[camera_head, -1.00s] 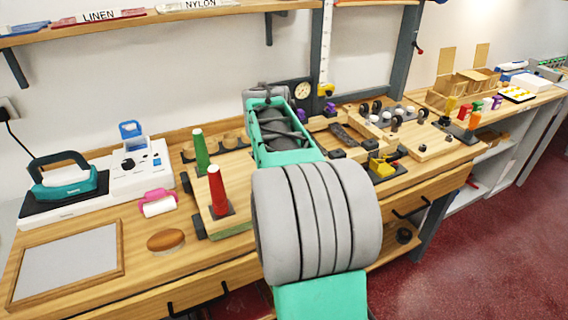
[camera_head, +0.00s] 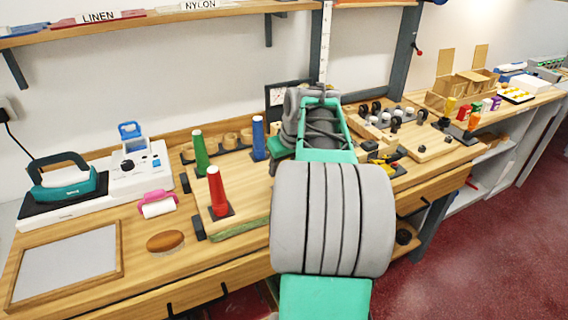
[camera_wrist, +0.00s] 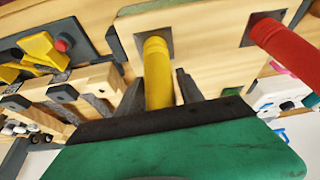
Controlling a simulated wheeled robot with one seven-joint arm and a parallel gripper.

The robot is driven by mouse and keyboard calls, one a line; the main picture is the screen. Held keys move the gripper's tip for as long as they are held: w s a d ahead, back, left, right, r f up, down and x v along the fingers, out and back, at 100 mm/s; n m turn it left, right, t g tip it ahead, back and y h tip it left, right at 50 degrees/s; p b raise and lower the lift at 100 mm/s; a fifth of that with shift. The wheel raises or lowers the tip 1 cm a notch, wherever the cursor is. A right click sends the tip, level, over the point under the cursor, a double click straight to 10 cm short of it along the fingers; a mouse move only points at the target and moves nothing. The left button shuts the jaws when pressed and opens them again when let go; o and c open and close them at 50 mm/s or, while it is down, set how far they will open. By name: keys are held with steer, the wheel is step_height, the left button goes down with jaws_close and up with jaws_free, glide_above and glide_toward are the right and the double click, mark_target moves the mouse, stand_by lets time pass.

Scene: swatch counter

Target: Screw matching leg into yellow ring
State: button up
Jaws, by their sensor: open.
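A yellow leg (camera_wrist: 158,75) stands on a dark square plate (camera_wrist: 180,42) at a corner of the wooden board in the wrist view. My gripper (camera_wrist: 158,92) is open, with one dark finger on each side of the yellow leg. I cannot tell whether the fingers touch it. A separate yellow ring cannot be told apart from the leg. In the head view my arm hides the yellow leg and the gripper's fingertips. A red leg (camera_head: 216,190), a green leg (camera_head: 200,153) and a blue leg (camera_head: 258,138) stand upright on the left.
A yellow clamp-like tool (camera_wrist: 42,50) and wooden parts lie beside the board. An iron (camera_head: 68,180), pink roller (camera_head: 157,203) and brush (camera_head: 165,241) lie at the left.

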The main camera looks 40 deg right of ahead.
steer(key=r+n+y+p, duration=0.1)
steer(key=n, duration=0.1)
steer(key=shift+n+p, duration=0.4)
steer(key=shift+f+n+y+p, duration=0.1)
steer(key=shift+n+y+p, duration=0.4)
steer(key=shift+n, duration=0.4)
steer(key=shift+w+a+f+n+b, duration=0.1)
steer(key=shift+a+f+n+b, duration=0.05)
steer(key=shift+f+n+b, duration=0.2)
steer(key=n+p, duration=0.1)
steer(key=n+y+p, duration=0.1)
steer(key=shift+r+n+p, duration=0.25)
steer(key=shift+r+p, duration=0.15)
steer(key=shift+a+n+g+y+p, duration=0.1)
steer(key=shift+n+g+y+p, duration=0.35)
steer(key=shift+n+p, duration=0.6)
steer(key=n+p, duration=0.1)
steer(key=n, duration=0.1)
steer(key=n+g+y+p, duration=0.1)
steer(key=n, duration=0.2)
steer(key=shift+s+a+p, duration=0.1)
steer(key=shift+s+p, duration=0.1)
steer(key=shift+p, duration=0.15)
steer(key=shift+f+n+g+y+p, duration=0.15)
steer(key=shift+n+g+y+p, duration=0.15)
steer(key=shift+n, duration=0.35)
steer(key=shift+f+n+g, duration=0.2)
steer(key=shift+n+g, duration=0.05)
steer(key=shift+n, duration=0.05)
steer(key=shift+s+a, duration=0.1)
